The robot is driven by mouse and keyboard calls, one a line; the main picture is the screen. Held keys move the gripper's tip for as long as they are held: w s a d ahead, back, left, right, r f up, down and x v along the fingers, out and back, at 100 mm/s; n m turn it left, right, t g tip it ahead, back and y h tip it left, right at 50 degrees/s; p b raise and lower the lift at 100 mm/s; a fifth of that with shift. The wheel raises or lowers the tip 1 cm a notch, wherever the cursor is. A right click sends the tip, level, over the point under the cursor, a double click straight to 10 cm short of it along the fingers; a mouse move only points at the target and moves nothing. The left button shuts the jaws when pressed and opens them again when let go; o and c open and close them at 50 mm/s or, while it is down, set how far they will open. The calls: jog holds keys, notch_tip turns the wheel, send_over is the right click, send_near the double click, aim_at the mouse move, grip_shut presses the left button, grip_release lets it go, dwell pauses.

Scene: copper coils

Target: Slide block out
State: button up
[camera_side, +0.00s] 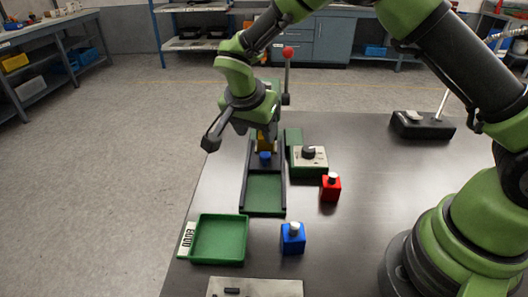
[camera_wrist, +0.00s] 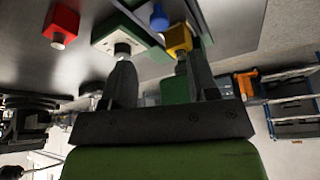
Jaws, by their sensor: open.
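A yellow block (camera_side: 264,141) sits in the upper part of a green channel with black side rails (camera_side: 265,190), partly hidden under my gripper (camera_side: 262,127). A blue knob (camera_side: 265,157) is just in front of it. In the wrist view, my gripper (camera_wrist: 158,45) is open. The yellow block (camera_wrist: 178,40) shows near the right finger, with the blue knob (camera_wrist: 160,18) beyond it. I cannot tell whether either finger touches the block. The channel's near end is empty.
A red block (camera_side: 330,188) and a blue block (camera_side: 293,240) stand to the right. A labelled green tray (camera_side: 217,240) is empty at the front left. A red-topped post (camera_side: 287,75) rises behind.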

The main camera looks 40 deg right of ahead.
aim_at(265, 154)
jog(key=x, duration=0.9)
jog(key=shift+d+f, duration=0.1)
jog(key=shift+f, duration=0.05)
